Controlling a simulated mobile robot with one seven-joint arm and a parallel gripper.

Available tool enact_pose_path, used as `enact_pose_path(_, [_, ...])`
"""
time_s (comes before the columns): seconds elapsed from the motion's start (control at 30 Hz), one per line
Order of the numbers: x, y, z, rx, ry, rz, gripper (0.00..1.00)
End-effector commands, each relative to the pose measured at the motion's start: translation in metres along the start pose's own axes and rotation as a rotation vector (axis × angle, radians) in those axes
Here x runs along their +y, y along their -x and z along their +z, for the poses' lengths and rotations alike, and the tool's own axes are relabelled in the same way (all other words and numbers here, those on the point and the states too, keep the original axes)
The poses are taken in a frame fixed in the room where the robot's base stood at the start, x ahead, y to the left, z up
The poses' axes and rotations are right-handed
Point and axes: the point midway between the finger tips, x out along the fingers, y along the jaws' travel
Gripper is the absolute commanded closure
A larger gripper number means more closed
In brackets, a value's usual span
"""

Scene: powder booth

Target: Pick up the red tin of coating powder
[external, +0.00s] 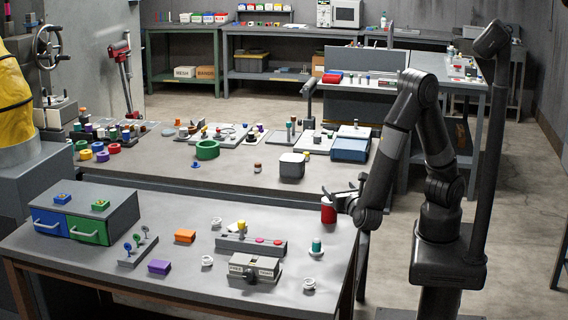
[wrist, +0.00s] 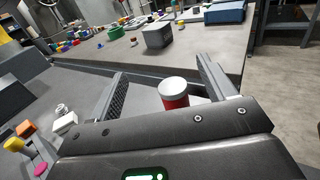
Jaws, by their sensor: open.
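The red tin (external: 328,213) stands upright near the back right corner of the near grey table. In the wrist view it shows a white lid and red body (wrist: 175,101), with its lower part hidden behind my gripper's body. My gripper (external: 338,196) is at the tin from the right in the external view, its fingers close to the tin's top. In the wrist view the two fingers (wrist: 162,67) are spread apart, and the tin appears between them, closer to the right finger. I cannot tell whether either finger touches it.
The near table holds a drawer box (external: 82,213), an orange block (external: 185,236), a purple block (external: 159,267), a grey bar with buttons (external: 250,244) and white rings. A second table (external: 230,180) behind holds a grey box (external: 291,165) and a green ring (external: 207,150).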

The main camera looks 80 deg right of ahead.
Motion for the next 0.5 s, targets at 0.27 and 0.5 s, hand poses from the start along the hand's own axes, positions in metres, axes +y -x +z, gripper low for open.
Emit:
enact_pose_path(0.27, [0.0, -0.001, -0.08, -0.001, 0.005, -0.002, 0.24])
enact_pose_path(0.5, [0.0, -0.004, -0.102, 0.001, -0.002, -0.003, 0.24])
